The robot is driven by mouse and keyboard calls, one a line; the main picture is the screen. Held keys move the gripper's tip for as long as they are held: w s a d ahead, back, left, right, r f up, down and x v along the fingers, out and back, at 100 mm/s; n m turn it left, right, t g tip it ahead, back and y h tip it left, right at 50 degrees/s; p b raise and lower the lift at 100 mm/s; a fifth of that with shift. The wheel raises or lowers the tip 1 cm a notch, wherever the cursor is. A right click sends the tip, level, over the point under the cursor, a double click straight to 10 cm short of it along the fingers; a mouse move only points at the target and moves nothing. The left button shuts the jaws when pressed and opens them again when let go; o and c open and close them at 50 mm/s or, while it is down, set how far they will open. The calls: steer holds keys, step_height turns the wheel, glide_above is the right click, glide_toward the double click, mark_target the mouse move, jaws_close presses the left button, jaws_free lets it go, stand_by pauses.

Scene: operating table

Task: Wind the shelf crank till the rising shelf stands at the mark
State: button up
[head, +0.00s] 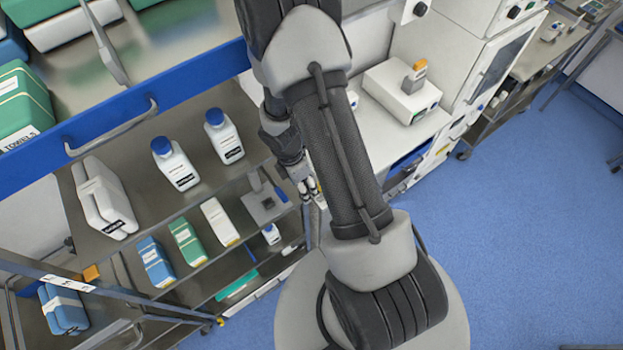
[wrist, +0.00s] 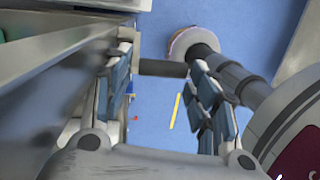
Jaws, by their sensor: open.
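In the wrist view my gripper (wrist: 165,85) is open, with one padded finger on each side. A short dark bar (wrist: 160,68), apparently the crank's handle, lies crosswise between the fingers; I cannot tell whether either finger touches it. In the head view my gripper (head: 310,188) is small and partly hidden behind my arm, beside the shelf rack's right end. The crank and the mark cannot be made out there.
The rack has a blue-edged upper shelf (head: 190,97) and a metal shelf (head: 215,170) with white bottles (head: 175,165) and boxes. A white bench (head: 375,125) with a device stands behind my arm. Blue floor (head: 530,220) is open at right.

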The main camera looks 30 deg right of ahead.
steer(key=s+a+r, duration=0.1)
steer(key=a+r, duration=0.5)
steer(key=r, duration=0.3)
steer(key=s+a+r, duration=0.1)
steer(key=a+r, duration=0.5)
steer(key=r, duration=0.3)
steer(key=shift+s+a+r, duration=0.25)
steer(key=shift+a, duration=0.1)
stand_by(1.1)
